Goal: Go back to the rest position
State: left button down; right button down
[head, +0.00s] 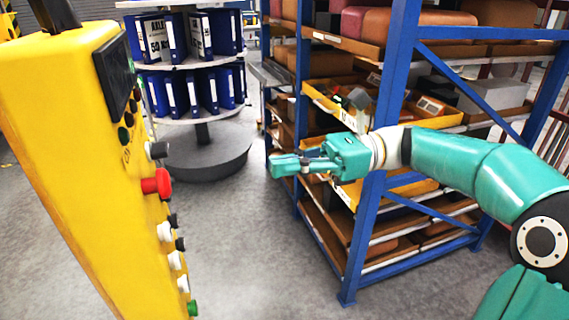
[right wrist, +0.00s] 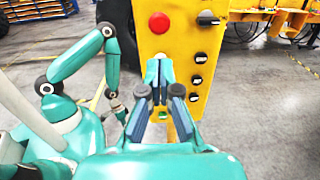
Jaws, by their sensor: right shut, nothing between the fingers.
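My right arm reaches in from the right in the head view, and its gripper (head: 284,166) points left toward the yellow control panel (head: 62,130). The right gripper is shut and empty, with floor visible between its tips and the panel in the head view. In the right wrist view the shut fingers (right wrist: 160,68) point at the lower part of the yellow panel (right wrist: 178,45), under its red button (right wrist: 159,22). Whether they touch it cannot be told there. My left gripper does not show in the head view.
A blue-framed shelf rack (head: 385,150) with brown castings and yellow trays stands behind my right arm. A round stand (head: 205,160) with blue binders is at the back. Grey floor (head: 240,255) lies open between panel and rack. The panel carries several knobs and a red button (head: 157,184).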

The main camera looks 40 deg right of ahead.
jog(key=shift+a, duration=0.1)
jog(key=a+f+g+h, duration=0.1)
jog(key=a+f+g, duration=0.2)
jog(key=a+f, duration=0.55)
jog(key=a+f+g, duration=0.3)
jog(key=f, duration=1)
jog(key=a+f+g+h, duration=0.1)
jog(key=a+f+g, duration=0.3)
jog(key=f, duration=0.6)
jog(key=s+a+f+n+g+h, duration=0.1)
jog(key=s+f+n+h, duration=0.6)
jog(key=f, duration=0.5)
jog(key=s+f+n+g+h, duration=0.15)
jog(key=s+f+n, duration=0.35)
jog(key=s+f, duration=0.55)
jog(key=w+d+f+n+t+h, duration=0.1)
jog(key=w+f+n+t+h, duration=0.1)
jog(key=w+f+n+t, duration=0.2)
jog(key=w+n+t, duration=0.2)
jog(key=w+n, duration=0.2)
jog(key=shift+w+d+f, duration=0.25)
jog(key=shift+w+d, duration=0.05)
jog(key=shift+d, duration=0.05)
